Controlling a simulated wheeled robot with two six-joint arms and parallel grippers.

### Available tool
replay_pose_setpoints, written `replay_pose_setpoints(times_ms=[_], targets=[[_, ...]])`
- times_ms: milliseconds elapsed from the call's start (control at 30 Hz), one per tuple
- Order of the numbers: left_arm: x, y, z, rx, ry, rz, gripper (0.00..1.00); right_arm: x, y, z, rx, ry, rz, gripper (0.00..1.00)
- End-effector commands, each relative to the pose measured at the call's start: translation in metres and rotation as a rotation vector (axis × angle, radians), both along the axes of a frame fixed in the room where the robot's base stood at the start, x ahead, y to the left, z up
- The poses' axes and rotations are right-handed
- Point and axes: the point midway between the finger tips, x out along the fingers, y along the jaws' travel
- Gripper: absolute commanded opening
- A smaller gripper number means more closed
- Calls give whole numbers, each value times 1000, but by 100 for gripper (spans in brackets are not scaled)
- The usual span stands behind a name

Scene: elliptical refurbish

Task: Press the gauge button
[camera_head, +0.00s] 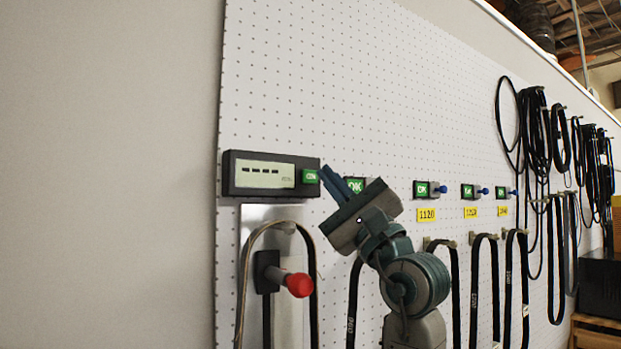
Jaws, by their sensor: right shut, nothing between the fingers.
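The gauge (266,174) is a dark box with a pale display showing dashes, mounted on the white pegboard at the left. Its green button (311,176) is at the right end of its face. My right gripper (328,175) is shut and empty. Its blue fingertips point up and left, just right of the green button. I cannot tell whether they touch it. The gripper's body partly hides a green OK unit (355,185) behind it. My left gripper is not in view.
A red-tipped handle (298,285) sticks out below the gauge, beside a hanging belt (243,270). More OK units (427,189) with yellow number labels (427,214) line the pegboard to the right. Black belts (540,130) hang at the far right. The upper pegboard is clear.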

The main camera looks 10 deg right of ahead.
Motion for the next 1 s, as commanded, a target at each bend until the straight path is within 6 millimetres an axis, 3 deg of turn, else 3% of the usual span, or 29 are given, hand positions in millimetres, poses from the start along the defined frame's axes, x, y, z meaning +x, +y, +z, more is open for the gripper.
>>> replay_pose_setpoints(times_ms=[433,1000], targets=[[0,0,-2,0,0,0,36,-40,-15,-1,-1,0,-2,0],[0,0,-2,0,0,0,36,-43,-16,0,0,1,-1,0]])
